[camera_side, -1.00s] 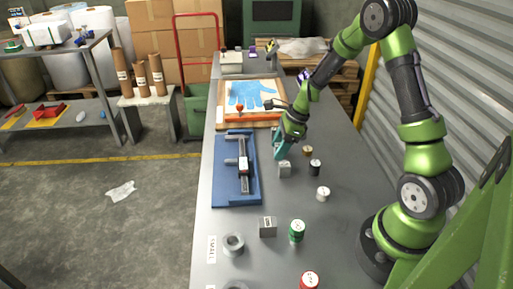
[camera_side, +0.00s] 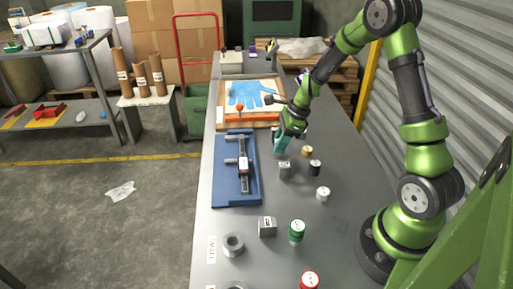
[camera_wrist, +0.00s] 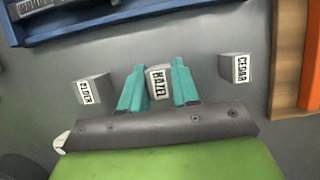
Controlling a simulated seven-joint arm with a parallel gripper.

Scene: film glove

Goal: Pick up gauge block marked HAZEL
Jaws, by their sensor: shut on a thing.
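The grey gauge block marked HAZEL (camera_wrist: 159,82) sits between the two teal fingers of my gripper (camera_wrist: 158,86) in the wrist view, its label facing the camera. My gripper is shut on it. In the side view my gripper (camera_side: 282,144) is above the bench, right of the blue fixture; the HAZEL block is hidden there, and I cannot tell whether it touches the bench. A block marked ELDER (camera_wrist: 91,90) stands to its left and one marked CEDAR (camera_wrist: 236,68) to its right in the wrist view, both apart from the fingers.
A blue fixture (camera_side: 222,188) lies left of my gripper. A wooden board (camera_side: 221,113) with a blue glove (camera_side: 245,95) and an orange bar is behind. Grey blocks (camera_side: 284,171), small cylinders (camera_side: 315,167), a green can (camera_side: 297,231) and a red can (camera_side: 309,281) stand nearer the camera.

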